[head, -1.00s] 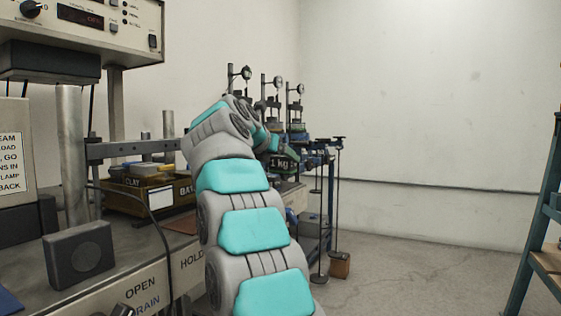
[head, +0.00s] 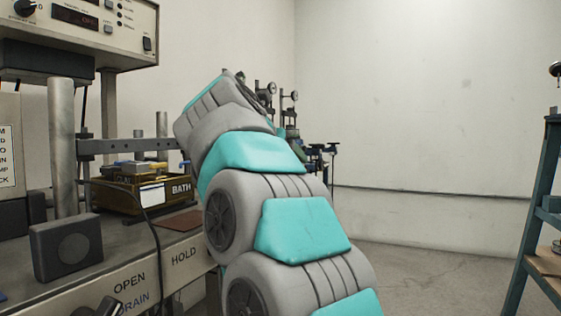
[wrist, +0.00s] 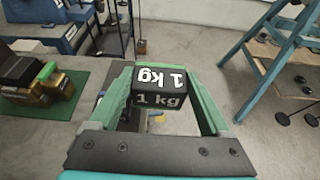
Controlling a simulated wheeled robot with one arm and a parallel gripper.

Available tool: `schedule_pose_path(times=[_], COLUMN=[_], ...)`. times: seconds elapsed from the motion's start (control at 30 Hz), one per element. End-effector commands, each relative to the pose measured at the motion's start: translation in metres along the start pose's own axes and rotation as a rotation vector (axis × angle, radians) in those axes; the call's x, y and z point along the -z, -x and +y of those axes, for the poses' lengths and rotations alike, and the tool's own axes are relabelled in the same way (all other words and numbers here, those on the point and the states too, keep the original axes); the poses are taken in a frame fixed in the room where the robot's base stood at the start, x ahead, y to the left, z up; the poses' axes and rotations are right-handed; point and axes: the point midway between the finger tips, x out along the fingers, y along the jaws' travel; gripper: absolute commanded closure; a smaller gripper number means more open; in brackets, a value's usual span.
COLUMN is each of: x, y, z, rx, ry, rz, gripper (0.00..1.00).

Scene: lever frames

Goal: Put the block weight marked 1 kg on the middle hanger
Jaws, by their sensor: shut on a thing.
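The block weight marked 1 kg (wrist: 160,90) is black with white lettering on two faces. In the wrist view my gripper (wrist: 160,85) is shut on it, with a green finger on either side, and holds it up off the bench. In the head view my arm hides the gripper and the block. Thin hanger rods stand beyond the block at the top of the wrist view, with a small brown block (wrist: 141,46) low down among them. Which one is the middle hanger cannot be told. In the head view the hangers are mostly behind my arm.
A bench with a bath box (head: 140,190) and a dark box (head: 66,250) runs along the left. A blue-green ladder (head: 537,215) stands at the right, and shows large in the wrist view (wrist: 268,62). The floor between them is clear.

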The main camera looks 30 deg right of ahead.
Motion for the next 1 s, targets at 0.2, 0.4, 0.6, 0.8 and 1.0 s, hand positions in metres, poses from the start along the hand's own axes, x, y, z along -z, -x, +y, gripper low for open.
schedule_pose_path(times=[0.2, 0.4, 0.6, 0.8, 1.0], x=[0.005, 0.007, 0.01, 0.011, 0.018], y=[0.024, 0.039, 0.045, 0.046, 0.027], z=[-0.021, -0.036, -0.042, -0.043, -0.039], rx=[-0.005, -0.004, -0.002, -0.001, -0.013], ry=[0.0, -0.003, 0.0, 0.0, 0.006], rz=[-0.005, -0.007, -0.005, -0.004, -0.003], gripper=[1.0, 1.0, 1.0, 1.0, 1.0])
